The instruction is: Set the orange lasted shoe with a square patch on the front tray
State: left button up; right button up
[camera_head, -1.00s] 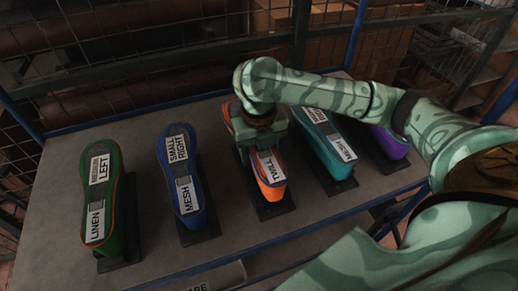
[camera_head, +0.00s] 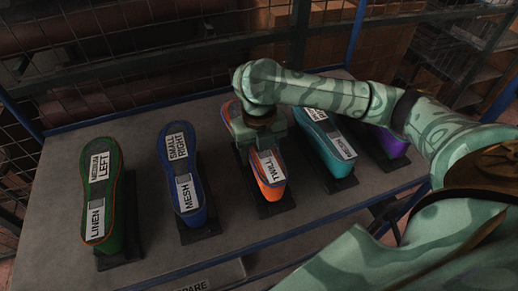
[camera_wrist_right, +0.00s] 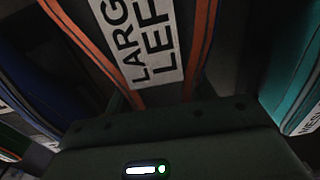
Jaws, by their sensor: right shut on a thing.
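The orange shoe (camera_head: 271,187) stands on a dark stand in the middle of the row, with a white TWILL label on its upturned sole. My right gripper (camera_head: 262,137) is over its middle, shut on it, and hides much of the sole, so I cannot tell its patch shape. In the right wrist view the orange-edged sole (camera_wrist_right: 203,35) has a white label reading LARG and LEF, cut off by the frame. A grey piece marked PARE (camera_head: 205,276) shows at the bottom edge; I cannot tell if it is a tray. My left gripper is not in view.
A green shoe (camera_head: 125,205) and a blue shoe (camera_head: 199,205) stand to the left. A teal shoe (camera_head: 328,158) and a purple shoe (camera_head: 388,142) stand close on the right. The grey table (camera_head: 165,262) has bare room along its front. Wire mesh stands behind.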

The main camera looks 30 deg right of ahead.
jog(key=shift+f, duration=0.2)
jog(key=o, duration=1.7)
jog(key=shift+f, duration=0.1)
notch_tip(320, 180, up, 16)
jog(key=p, duration=0.7)
jog(key=shift+r, duration=0.25)
jog(key=shift+f, duration=0.1)
